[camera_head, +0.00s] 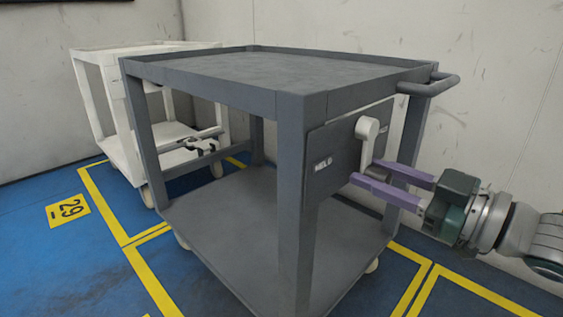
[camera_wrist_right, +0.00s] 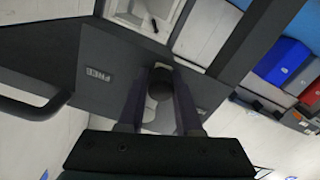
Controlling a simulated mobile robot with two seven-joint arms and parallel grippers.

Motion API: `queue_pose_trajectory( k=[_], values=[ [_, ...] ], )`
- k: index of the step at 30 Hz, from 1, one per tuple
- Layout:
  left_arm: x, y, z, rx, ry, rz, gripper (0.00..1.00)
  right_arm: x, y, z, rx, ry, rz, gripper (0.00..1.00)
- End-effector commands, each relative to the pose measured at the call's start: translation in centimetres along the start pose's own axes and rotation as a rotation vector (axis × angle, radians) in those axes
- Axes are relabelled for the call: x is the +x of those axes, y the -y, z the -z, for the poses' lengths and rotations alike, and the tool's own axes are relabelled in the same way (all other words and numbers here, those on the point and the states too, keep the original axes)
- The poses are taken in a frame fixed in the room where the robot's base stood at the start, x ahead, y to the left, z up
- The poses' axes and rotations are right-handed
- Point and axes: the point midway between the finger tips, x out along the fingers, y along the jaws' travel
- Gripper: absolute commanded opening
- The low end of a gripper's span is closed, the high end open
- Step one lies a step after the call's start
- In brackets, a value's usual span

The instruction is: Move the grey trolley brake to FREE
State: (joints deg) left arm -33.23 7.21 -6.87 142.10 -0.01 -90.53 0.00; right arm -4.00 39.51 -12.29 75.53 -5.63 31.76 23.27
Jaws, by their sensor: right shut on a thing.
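The grey trolley (camera_head: 290,95) stands in the middle of the head view. Its side panel (camera_head: 345,140) carries a white brake lever (camera_head: 367,143) that hangs down from its hub. A label that seems to read HELD (camera_head: 322,164) is left of the lever; another label (camera_head: 384,127), too small to read, is at the right. My right gripper (camera_head: 371,174) reaches in from the right, its purple fingers shut on the dark knob at the lever's lower end. In the right wrist view the knob (camera_wrist_right: 160,84) sits between the fingers. My left gripper is not in view.
A white trolley (camera_head: 98,80) stands behind at the left. A push handle (camera_head: 440,84) sticks out above my right gripper. Yellow lines mark the blue floor. The right wrist view also shows blue (camera_wrist_right: 282,62) and red boxes.

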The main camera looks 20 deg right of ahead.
Motion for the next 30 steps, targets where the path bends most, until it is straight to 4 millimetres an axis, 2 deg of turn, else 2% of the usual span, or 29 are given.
queue_pose_trajectory(
  k=[15,30],
  values=[
    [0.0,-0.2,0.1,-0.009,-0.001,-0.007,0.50,0.0,-2.9,-0.3,-0.465,0.000,0.003,0.00],
    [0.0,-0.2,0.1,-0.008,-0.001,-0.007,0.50,-0.1,-4.2,-0.3,-0.688,0.010,0.006,0.00]
  ],
)
